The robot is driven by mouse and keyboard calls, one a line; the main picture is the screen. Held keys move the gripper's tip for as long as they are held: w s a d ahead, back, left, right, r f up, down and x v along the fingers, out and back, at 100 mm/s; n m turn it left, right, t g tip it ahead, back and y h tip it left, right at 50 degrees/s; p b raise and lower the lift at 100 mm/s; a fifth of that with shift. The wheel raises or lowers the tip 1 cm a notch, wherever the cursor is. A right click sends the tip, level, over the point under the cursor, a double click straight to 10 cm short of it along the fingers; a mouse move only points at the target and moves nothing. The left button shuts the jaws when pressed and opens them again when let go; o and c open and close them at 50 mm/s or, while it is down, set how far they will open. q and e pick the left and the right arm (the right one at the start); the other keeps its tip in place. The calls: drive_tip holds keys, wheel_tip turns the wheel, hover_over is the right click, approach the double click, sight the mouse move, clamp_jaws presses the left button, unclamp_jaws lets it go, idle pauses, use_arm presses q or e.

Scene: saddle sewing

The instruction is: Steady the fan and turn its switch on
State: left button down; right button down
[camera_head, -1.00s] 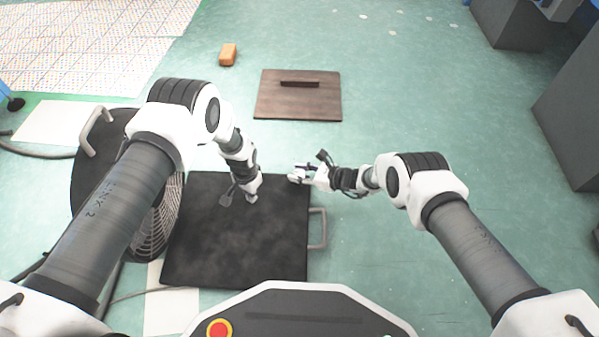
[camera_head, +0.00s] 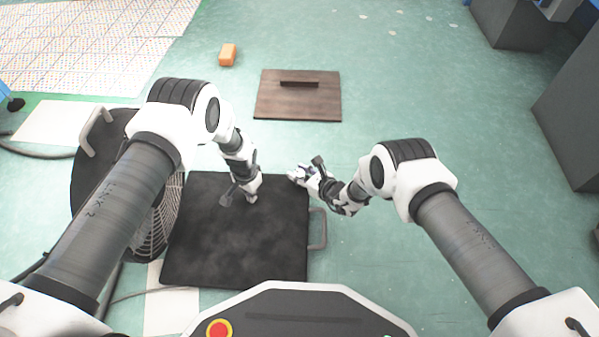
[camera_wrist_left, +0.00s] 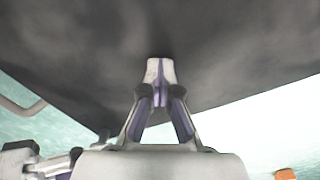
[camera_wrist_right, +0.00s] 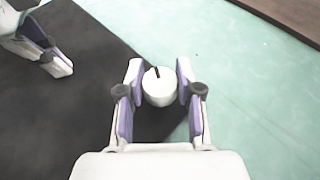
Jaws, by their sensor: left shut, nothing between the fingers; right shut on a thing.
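A black square body (camera_head: 235,245) with a grey side handle (camera_head: 317,228) lies in front of me. A round-grilled fan (camera_head: 145,235) shows at its left, partly behind my left arm; I cannot tell whether they are joined. A white round knob (camera_wrist_right: 158,90) with a black mark shows at the black body's corner in the right wrist view. My right gripper (camera_head: 296,176) has its fingers on either side of this knob and is shut on it. My left gripper (camera_head: 251,196) is shut and empty, its tips at the black body's far part; contact is unclear.
A brown board (camera_head: 297,100) with a raised bar lies beyond on the green floor. A hose (camera_head: 35,152) runs at the left. Dark grey blocks (camera_head: 570,120) stand at the right. Floor right of the black body is clear.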

drive_tip(key=shift+a+r+m+t+h, duration=0.1)
drive_tip(key=shift+a+m+t+h, duration=0.05)
drive_tip(key=shift+m+t+h, duration=0.6)
drive_tip(key=c, duration=0.7)
unclamp_jaws()
drive_tip(key=shift+c, duration=0.2)
drive_tip(key=v, duration=1.2)
